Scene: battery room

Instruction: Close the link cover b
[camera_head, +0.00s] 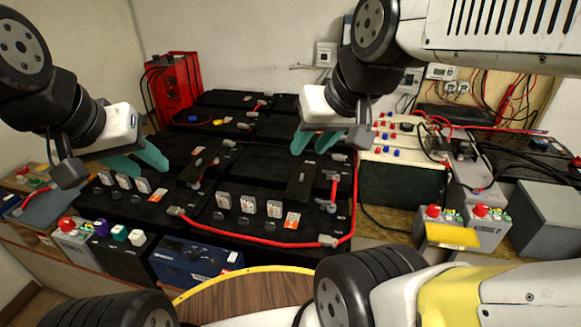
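Small clear upright covers stand on the black batteries, one group at the left (124,181) and one group in the middle (247,204). No label tells me which one is link cover b. My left gripper (150,169) has teal fingers that look spread and empty, just above and behind the left group. My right gripper (310,149) has its teal fingers spread and empty, above the batteries at the right rear, behind and to the right of the middle group. Neither gripper visibly touches a cover.
A red cable (250,238) runs along the front of the middle battery. A red charger (172,88) stands at the back left. A pale box with coloured terminals (400,185) and grey boxes (543,225) are at the right. A round wooden stool (240,296) is in front.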

